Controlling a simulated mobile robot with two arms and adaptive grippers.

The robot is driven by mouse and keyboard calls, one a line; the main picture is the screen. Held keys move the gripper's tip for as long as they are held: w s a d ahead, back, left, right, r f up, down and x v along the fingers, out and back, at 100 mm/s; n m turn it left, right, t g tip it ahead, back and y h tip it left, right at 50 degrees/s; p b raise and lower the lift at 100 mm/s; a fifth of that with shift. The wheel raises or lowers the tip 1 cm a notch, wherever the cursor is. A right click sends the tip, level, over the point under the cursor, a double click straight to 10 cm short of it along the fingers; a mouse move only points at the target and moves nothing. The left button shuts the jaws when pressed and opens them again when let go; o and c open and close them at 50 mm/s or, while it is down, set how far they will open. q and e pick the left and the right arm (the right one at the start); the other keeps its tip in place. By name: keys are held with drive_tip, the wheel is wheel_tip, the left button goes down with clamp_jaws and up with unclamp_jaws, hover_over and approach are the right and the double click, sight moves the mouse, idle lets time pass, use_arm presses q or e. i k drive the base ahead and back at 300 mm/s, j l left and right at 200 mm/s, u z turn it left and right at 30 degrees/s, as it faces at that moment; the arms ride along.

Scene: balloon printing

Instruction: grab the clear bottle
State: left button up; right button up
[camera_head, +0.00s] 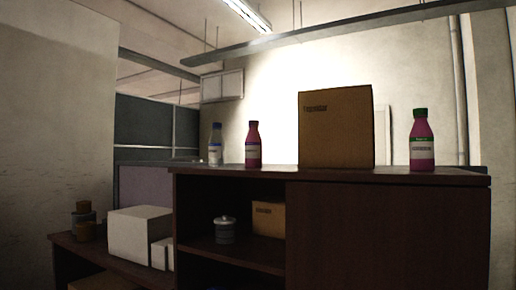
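The clear bottle (215,146) has a blue cap and a pale label. It stands upright at the left end of the dark wooden cabinet's top (330,173), at the back left of a pink bottle (253,147). Neither of my grippers shows in the head view.
A large brown cardboard box (336,127) stands on the cabinet top, and a pink bottle with a green cap (422,142) stands at the right. The open shelf holds a grey lidded jar (224,230) and a small brown box (268,218). White boxes (140,235) sit on a lower surface at the left.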

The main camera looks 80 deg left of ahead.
sight(217, 142)
drive_tip(key=u, duration=3)
